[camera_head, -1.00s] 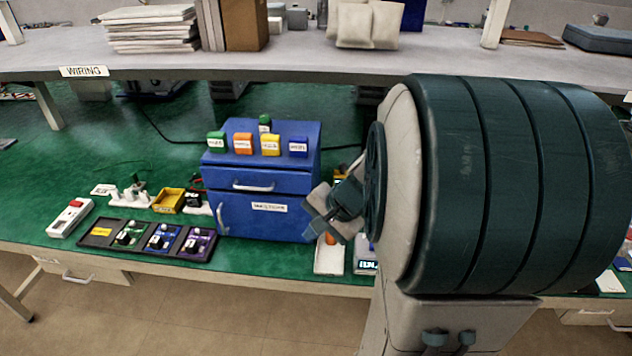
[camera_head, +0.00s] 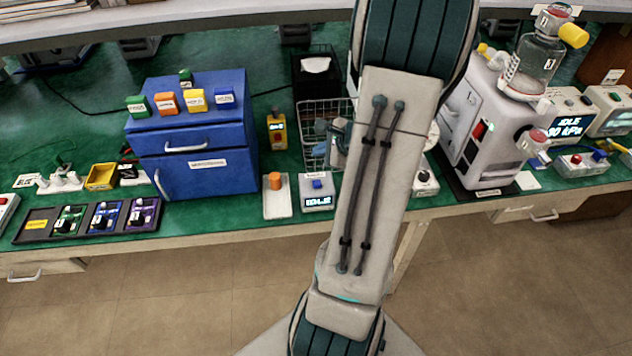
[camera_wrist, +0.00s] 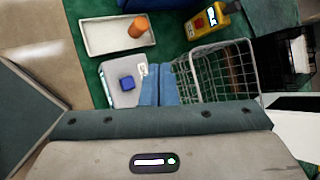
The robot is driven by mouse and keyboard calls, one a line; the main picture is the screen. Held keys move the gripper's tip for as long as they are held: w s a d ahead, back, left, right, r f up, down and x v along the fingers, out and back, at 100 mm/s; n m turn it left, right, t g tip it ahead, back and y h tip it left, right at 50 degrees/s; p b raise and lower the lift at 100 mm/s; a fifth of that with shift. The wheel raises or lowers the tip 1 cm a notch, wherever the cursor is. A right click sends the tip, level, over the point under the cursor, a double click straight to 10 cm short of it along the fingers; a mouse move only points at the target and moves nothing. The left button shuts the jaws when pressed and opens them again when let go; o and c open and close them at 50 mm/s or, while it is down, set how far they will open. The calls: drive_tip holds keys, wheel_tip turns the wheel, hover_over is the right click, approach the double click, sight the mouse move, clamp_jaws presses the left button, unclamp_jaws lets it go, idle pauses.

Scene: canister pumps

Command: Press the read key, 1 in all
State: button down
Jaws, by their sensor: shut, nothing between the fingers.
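A small grey box (camera_head: 317,195) with a blue key (camera_head: 318,184) on top and a lit display reading "IDLE" stands near the front edge of the bench. In the wrist view the box (camera_wrist: 122,90) and its blue key (camera_wrist: 127,83) lie just left of my gripper (camera_wrist: 158,70). The gripper's two blue fingers are together, with nothing between them. They appear beside the box, not over the key; I cannot tell their height. In the head view my arm hides most of the gripper. I cannot read a "read" label on the key.
A wire basket (camera_wrist: 215,72) is right of my fingers in the wrist view. A white tray (camera_head: 277,208) with an orange cylinder (camera_head: 275,181) is left of the box. A yellow meter (camera_head: 277,131) and blue cabinet (camera_head: 190,135) stand behind. A pump machine (camera_head: 490,130) is right.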

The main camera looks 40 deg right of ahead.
drive_tip(key=b, duration=0.5)
hover_over(320, 184)
wheel_tip(320, 184, down, 7)
drive_tip(key=shift+d+f, duration=0.1)
drive_tip(key=shift+f, duration=0.05)
drive_tip(key=shift+f+b, duration=0.75)
drive_tip(key=shift+b, duration=0.25)
drive_tip(key=shift+f, duration=0.15)
idle(0.9)
drive_tip(key=shift+f+b, duration=0.3)
drive_tip(key=shift+b, duration=0.35)
drive_tip(key=shift+f+b, duration=0.5)
drive_tip(key=shift+b, duration=0.15)
idle(0.4)
drive_tip(key=shift+r, duration=0.1)
drive_tip(key=shift+r+p, duration=0.6)
drive_tip(key=shift+r, duration=0.3)
drive_tip(key=shift+r, duration=0.1)
drive_tip(key=shift+r+p, duration=1.75)
drive_tip(key=shift+r, duration=0.65)
